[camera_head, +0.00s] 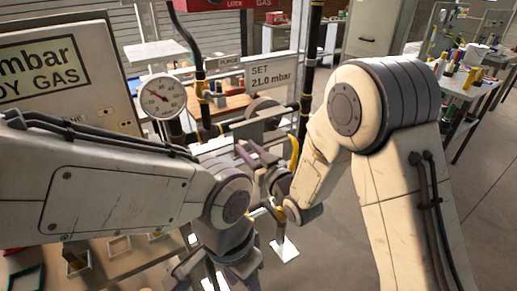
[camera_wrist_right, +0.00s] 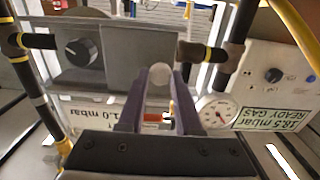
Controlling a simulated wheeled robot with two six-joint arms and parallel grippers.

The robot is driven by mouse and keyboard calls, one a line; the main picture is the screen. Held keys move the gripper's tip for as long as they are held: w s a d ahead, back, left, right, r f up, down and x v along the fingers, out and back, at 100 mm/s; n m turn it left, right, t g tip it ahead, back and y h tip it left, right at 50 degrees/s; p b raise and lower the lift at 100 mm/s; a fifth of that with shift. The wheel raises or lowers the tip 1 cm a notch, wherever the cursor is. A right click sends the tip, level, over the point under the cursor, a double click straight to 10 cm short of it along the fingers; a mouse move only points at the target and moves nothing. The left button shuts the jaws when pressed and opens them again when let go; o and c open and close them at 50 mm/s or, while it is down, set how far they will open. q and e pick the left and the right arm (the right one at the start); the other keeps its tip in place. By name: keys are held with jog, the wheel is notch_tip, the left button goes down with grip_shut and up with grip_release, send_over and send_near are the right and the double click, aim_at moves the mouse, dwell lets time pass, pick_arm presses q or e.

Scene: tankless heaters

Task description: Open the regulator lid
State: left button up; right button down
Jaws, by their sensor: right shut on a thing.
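The regulator stands on the pipework behind my arms, with a grey round part (camera_head: 262,106) and a flat grey lid (camera_head: 250,124) in front of it. In the right wrist view, upside down, the lid (camera_wrist_right: 140,50) is a grey plate beside a panel with a black knob (camera_wrist_right: 82,52). My right gripper (camera_head: 244,146) is at the lid's lower edge; its two purple-grey fingers (camera_wrist_right: 160,75) are closed on the lid there, with a pale round spot between them. The fingers hide part of that edge. My left gripper (camera_head: 215,272) hangs low in front, away from the regulator; its jaw opening is unclear.
A pressure gauge (camera_head: 162,96) stands left of the regulator, and a "SET 21.0 mbar" sign (camera_head: 271,76) behind it. Black and yellow pipes (camera_head: 312,70) rise close by on the right. A large sign panel (camera_head: 50,80) stands at left. Open floor (camera_head: 335,235) lies below right.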

jog(key=c, duration=0.6)
grip_release()
jog(key=shift+s+d, duration=0.1)
jog(key=shift+d, duration=0.05)
jog(key=shift+s+d, duration=0.2)
jog(key=shift+s, duration=0.1)
jog(key=p+v, duration=0.9)
jog(key=p, duration=0.1)
jog(key=shift+s+d+p, duration=0.15)
jog(key=shift+s+p, duration=0.1)
jog(key=shift+p, duration=0.05)
jog(key=shift+w, duration=0.1)
